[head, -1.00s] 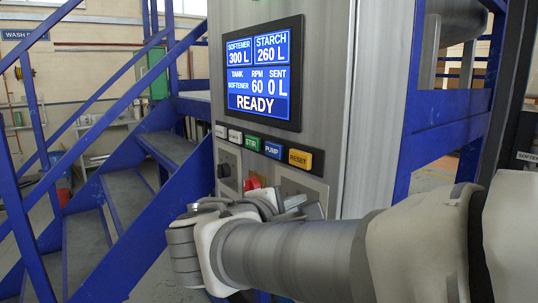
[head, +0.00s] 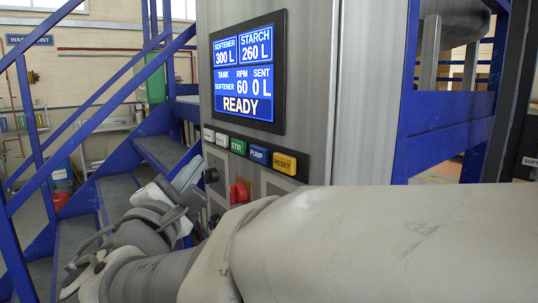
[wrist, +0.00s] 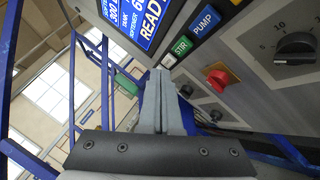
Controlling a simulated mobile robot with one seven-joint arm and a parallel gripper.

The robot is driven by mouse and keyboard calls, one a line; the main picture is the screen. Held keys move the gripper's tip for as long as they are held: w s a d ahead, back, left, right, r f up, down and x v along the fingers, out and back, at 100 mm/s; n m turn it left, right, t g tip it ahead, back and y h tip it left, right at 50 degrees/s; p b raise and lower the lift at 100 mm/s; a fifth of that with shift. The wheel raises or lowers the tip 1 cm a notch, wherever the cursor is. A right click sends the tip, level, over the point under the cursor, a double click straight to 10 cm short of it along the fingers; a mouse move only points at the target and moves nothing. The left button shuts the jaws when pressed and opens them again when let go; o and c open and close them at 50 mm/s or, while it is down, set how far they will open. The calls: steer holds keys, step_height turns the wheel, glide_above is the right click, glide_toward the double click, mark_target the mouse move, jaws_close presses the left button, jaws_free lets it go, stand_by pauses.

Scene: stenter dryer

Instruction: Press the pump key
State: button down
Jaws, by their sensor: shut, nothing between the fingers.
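The blue PUMP key (head: 258,154) sits in a row under the screen, between the green STIR key (head: 237,146) and the yellow RESET key (head: 284,163). In the wrist view the PUMP key (wrist: 205,20) is at the upper right, with the STIR key (wrist: 181,46) nearer the fingers. My gripper (head: 192,170) is in front of the panel's lower left, left of the PUMP key and apart from it. In the wrist view my gripper (wrist: 159,76) has its fingers shut together and holds nothing. The fingertips appear close to the row's left end; contact cannot be told.
The screen (head: 249,70) reads READY, RPM 60, SENT 0 L. A red knob (head: 239,193) and a black knob (head: 211,175) sit below the keys. A black dial (wrist: 296,47) shows in the wrist view. Blue stairs (head: 110,185) with railings stand left.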

mark_target(253, 150)
steer(key=w+d, duration=0.5)
steer(key=d, duration=0.2)
steer(key=shift+w+b, duration=0.15)
steer(key=shift+b, duration=0.2)
steer(key=shift+d+f, duration=0.1)
steer(key=shift+d, duration=0.05)
stand_by(1.8)
steer(key=shift+w+d+b, duration=0.1)
steer(key=shift+w+b, duration=0.05)
steer(key=shift+b, duration=0.25)
steer(key=shift+w+d, duration=0.1)
steer(key=shift+d, duration=0.05)
steer(key=shift+w+d+b, duration=0.35)
steer(key=shift+d+b, duration=0.1)
steer(key=shift+b, duration=0.1)
stand_by(0.7)
steer(key=shift+a, duration=0.1)
steer(key=shift+s+a, duration=0.6)
